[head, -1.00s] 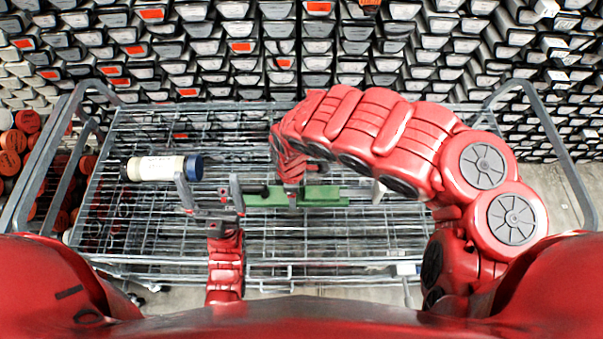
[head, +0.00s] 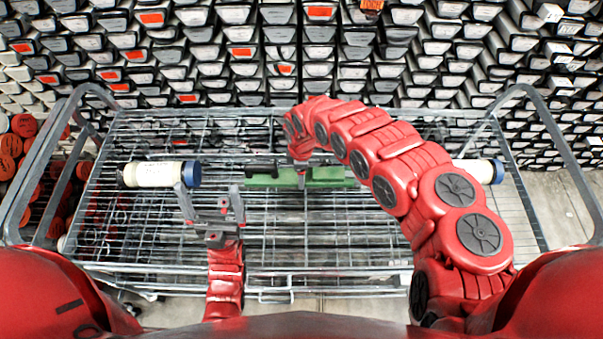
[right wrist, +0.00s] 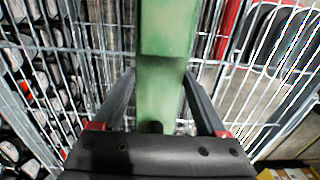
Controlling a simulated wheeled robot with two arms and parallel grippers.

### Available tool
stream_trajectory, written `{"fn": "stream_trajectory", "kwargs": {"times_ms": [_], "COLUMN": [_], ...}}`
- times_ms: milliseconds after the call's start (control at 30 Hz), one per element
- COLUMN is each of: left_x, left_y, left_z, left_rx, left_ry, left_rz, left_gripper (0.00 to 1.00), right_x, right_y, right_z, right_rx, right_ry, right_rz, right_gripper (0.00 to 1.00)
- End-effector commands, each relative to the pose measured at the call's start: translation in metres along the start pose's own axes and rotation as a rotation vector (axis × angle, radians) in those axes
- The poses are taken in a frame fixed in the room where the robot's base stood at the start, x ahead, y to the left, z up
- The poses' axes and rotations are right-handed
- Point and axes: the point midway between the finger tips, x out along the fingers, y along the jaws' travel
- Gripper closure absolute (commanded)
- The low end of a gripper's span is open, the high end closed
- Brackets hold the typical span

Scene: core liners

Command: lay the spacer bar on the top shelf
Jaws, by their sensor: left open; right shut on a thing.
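The spacer bar is a green stepped bar (head: 330,176) over the middle of the wire top shelf (head: 335,232) in the head view. My right gripper (head: 302,178) reaches in from the right and is shut on the bar. In the right wrist view the green bar (right wrist: 165,95) runs lengthwise between the two dark fingers, with shelf wires beyond it. I cannot tell whether the bar touches the shelf. My left gripper (head: 209,190) is open and empty, in front and left of the bar, apart from it.
A white tube with a dark blue cap (head: 160,174) lies on the left of the shelf. A similar tube (head: 480,170) lies at the right, partly behind my right arm. Tall grey side rails (head: 560,130) bound the shelf. The shelf's front middle looks clear.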

Motion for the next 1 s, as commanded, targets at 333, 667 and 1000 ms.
{"fn": "stream_trajectory", "kwargs": {"times_ms": [333, 667, 1000], "left_x": [0.0041, 0.0029, 0.0028], "left_y": [-0.0002, -0.0001, -0.0001], "left_z": [-0.0007, -0.0005, -0.0004], "left_rx": [0.0, 0.0, 0.0], "left_ry": [0.0, 0.0, 0.0], "left_rz": [0.0, 0.0, 0.0], "left_gripper": [0.0, 0.0, 0.0], "right_x": [0.0097, 0.011, 0.0056], "right_y": [0.0, -0.0003, 0.0002], "right_z": [0.001, 0.0008, 0.0002], "right_rx": [0.001, 0.001, 0.0], "right_ry": [-0.002, -0.001, 0.0], "right_rz": [0.001, 0.0, 0.001], "right_gripper": [1.0, 0.0, 0.0]}}
